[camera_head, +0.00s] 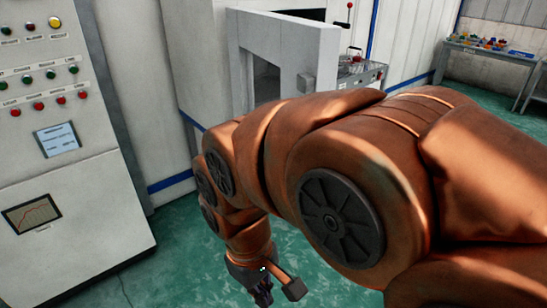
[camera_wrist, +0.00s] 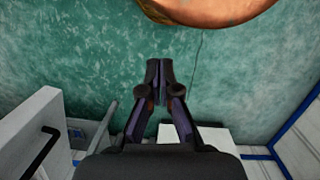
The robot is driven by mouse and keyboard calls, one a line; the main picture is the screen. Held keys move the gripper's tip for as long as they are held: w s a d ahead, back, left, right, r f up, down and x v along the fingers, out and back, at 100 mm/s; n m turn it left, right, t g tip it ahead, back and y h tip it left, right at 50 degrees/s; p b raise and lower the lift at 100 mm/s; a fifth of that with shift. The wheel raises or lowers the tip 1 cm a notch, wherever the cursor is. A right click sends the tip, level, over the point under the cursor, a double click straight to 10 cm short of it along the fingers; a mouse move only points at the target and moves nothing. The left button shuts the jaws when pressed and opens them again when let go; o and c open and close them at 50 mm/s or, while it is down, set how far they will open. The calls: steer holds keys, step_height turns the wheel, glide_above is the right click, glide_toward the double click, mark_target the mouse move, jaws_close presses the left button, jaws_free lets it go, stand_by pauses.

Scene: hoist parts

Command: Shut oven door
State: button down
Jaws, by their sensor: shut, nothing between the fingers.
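The oven (camera_head: 200,55) is a pale grey box behind my arm in the head view. Its grey door (camera_head: 312,45) appears to stand open, with a dark gap beside it and a small dark handle (camera_head: 305,83). My arm hides the lower part. In the wrist view, a grey panel with a black bar handle (camera_wrist: 40,150) is at the lower left, probably this door. My gripper (camera_head: 264,296) hangs low over the floor, in front of the oven and apart from it. In the wrist view my gripper's fingertips (camera_wrist: 159,68) are together and empty.
A tall control cabinet (camera_head: 75,185) with buttons and screens stands at the left. A bench (camera_head: 485,52) with small coloured items is at the far right. A red-handled lever (camera_head: 349,15) rises behind the door. Green floor (camera_head: 180,245) is open around my gripper.

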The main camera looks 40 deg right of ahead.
steer(key=w+d+r+n+h+b, duration=0.25)
steer(key=w+d+r+n, duration=0.2)
steer(key=w+d, duration=0.3)
steer(key=w+d+r+n+h+b, duration=0.2)
steer(key=w+d+r+n+h, duration=0.25)
steer(key=w, duration=0.45)
steer(key=w+d+r+n+h+b, duration=0.1)
steer(key=w+d+r+n+b, duration=0.15)
steer(key=w+d+n, duration=0.45)
steer(key=d+f+m+p, duration=0.1)
steer(key=d+f, duration=0.2)
steer(key=d, duration=0.2)
steer(key=s+d+f+m+p, duration=0.1)
steer(key=d+f+p, duration=0.1)
steer(key=d, duration=0.4)
steer(key=shift+s+d+f+g, duration=0.2)
steer(key=shift+d+f+g, duration=0.15)
steer(key=shift+f, duration=0.35)
steer(key=shift+a, duration=0.15)
